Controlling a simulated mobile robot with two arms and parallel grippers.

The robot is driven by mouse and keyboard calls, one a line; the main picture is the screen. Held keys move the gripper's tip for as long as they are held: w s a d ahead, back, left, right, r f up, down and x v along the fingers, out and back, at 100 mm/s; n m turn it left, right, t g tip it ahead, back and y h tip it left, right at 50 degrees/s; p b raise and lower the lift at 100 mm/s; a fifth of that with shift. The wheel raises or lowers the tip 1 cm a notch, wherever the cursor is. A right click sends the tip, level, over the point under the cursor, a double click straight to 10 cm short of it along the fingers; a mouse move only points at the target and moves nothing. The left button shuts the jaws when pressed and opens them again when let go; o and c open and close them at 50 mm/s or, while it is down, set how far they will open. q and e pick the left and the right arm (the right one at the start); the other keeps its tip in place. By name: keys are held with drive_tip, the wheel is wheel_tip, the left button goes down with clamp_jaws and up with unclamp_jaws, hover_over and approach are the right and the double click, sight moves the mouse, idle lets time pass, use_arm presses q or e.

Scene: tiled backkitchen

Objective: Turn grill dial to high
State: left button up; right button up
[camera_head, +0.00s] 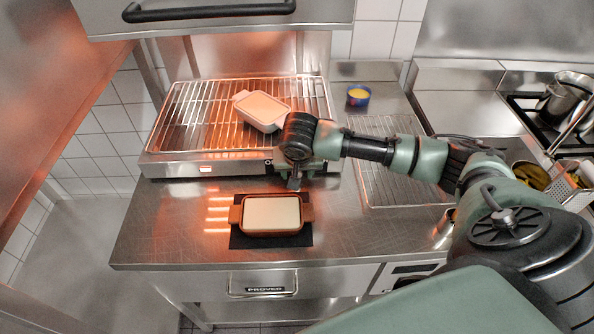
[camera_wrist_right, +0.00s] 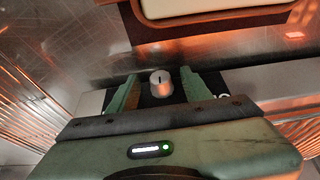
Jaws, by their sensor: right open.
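The grill (camera_head: 222,162) is a steel unit with a wire rack on the counter. Its silver dial (camera_wrist_right: 161,86) shows in the right wrist view, with a short dark mark on its face. My right gripper (camera_wrist_right: 160,78) is open, with one green finger on each side of the dial and visible gaps between. In the head view my right gripper (camera_head: 297,180) is at the right end of the grill's front panel and hides the dial. The dial's setting marks cannot be read. My left gripper is not in view.
A white dish (camera_head: 261,110) sits on the grill rack. A brown dish (camera_head: 271,214) with pale contents stands on a dark mat in front of the grill, close to my right gripper.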

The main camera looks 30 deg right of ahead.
clamp_jaws()
